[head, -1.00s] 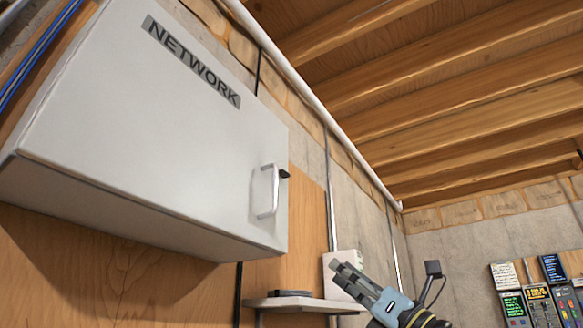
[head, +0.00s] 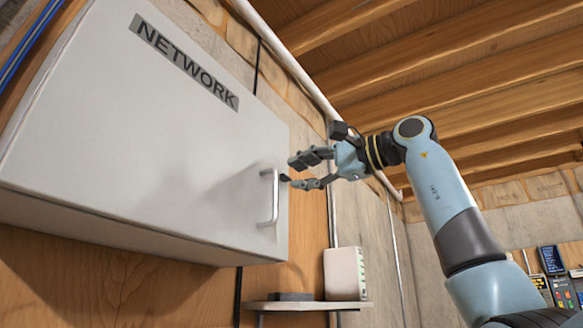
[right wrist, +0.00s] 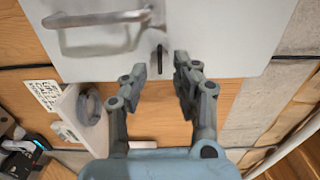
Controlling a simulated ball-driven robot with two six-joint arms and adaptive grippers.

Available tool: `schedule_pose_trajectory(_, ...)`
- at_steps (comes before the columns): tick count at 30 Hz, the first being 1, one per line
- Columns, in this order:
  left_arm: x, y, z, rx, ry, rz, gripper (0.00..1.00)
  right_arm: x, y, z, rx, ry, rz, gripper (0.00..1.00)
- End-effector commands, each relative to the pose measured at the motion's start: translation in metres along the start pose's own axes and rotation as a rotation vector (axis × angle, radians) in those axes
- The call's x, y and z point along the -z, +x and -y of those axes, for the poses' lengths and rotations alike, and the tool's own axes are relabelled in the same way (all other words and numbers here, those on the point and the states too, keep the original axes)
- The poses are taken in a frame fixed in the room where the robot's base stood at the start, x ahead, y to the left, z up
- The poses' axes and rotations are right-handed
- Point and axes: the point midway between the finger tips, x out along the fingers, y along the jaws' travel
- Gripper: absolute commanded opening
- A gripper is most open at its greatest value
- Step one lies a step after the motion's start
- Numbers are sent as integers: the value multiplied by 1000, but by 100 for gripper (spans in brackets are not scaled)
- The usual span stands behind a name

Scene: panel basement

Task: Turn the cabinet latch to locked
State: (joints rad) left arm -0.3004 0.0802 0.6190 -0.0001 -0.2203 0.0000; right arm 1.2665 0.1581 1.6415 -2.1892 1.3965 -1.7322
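The white cabinet (head: 130,120) with a NETWORK label hangs at the left in the head view; its door is closed. The small black latch (head: 285,178) sits at the door's right edge, beside the metal handle (head: 273,197). In the right wrist view the latch (right wrist: 159,57) is a short dark lever, pointing crosswise to the handle (right wrist: 98,20). My right gripper (head: 300,173) is open and empty, fingers toward the latch. In the right wrist view its fingertips (right wrist: 160,68) lie around the latch's line; contact cannot be told. My left gripper is out of view.
A small shelf (head: 308,305) with a white device (head: 345,273) is below right of the cabinet. A white pipe (head: 290,65) runs along the wall top under wooden joists. Handheld devices (head: 560,285) are on the far wall at right.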

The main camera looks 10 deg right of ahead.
Motion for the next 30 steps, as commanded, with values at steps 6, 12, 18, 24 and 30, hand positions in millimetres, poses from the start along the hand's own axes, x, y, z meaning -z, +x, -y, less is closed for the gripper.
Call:
schedule_pose_trajectory(6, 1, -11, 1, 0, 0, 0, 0, 0, 25, 1, 0, 1, 1, 29)
schedule_pose_trajectory(12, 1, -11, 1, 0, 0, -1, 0, 0, 29, -1, 0, 1, 0, 29)
schedule_pose_trajectory(18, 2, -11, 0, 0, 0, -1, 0, 0, 28, -1, 0, 1, 0, 20)
schedule_pose_trajectory(24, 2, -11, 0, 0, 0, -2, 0, 0, 28, -1, 0, 1, 0, 0)
schedule_pose_trajectory(30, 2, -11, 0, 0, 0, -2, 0, 0, 28, -1, 0, 2, 0, 0)
